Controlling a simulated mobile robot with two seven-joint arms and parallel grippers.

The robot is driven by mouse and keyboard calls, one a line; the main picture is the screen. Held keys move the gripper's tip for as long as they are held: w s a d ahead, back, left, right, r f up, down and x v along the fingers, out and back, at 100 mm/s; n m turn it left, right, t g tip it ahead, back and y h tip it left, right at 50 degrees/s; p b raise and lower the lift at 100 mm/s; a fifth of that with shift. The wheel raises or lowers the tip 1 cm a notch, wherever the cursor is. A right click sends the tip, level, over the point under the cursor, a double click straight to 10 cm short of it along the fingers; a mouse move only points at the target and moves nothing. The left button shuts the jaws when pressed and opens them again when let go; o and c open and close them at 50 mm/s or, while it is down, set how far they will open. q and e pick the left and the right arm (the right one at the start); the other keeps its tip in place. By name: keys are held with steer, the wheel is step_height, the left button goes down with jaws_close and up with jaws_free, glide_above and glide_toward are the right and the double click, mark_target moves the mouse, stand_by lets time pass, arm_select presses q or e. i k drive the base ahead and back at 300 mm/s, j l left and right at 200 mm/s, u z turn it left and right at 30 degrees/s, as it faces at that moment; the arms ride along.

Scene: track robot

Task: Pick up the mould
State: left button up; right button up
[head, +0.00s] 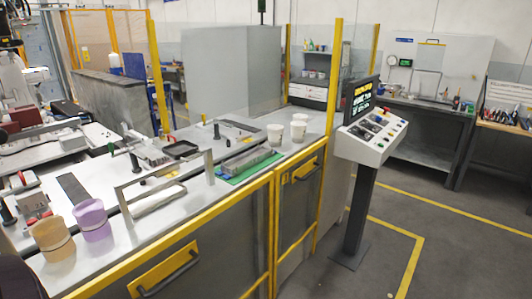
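A long grey metal block (247,161), which looks like the mould, lies on a green mat (232,179) on the grey worktop. I cannot tell for certain which of the two is the mould. Neither of my grippers is in view. A dark shape at the lower left corner is too cropped to identify.
A purple cup (93,222) and a tan cup (53,241) stand at the near left. White cups (298,131) stand at the far right end. Clamping fixtures (150,152) line the back. Yellow posts (334,80) and a control console (370,135) stand at the right.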

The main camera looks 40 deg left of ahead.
mark_target(248, 158)
steer(key=i+l+u, duration=0.1)
steer(key=i+u, duration=0.2)
steer(key=i, duration=0.25)
steer(key=i+l+u, duration=0.25)
steer(key=i, duration=0.3)
steer(key=i+l+u, duration=0.2)
steer(key=u, duration=0.2)
steer(key=i+l+u, duration=0.85)
steer(key=l+u, duration=0.25)
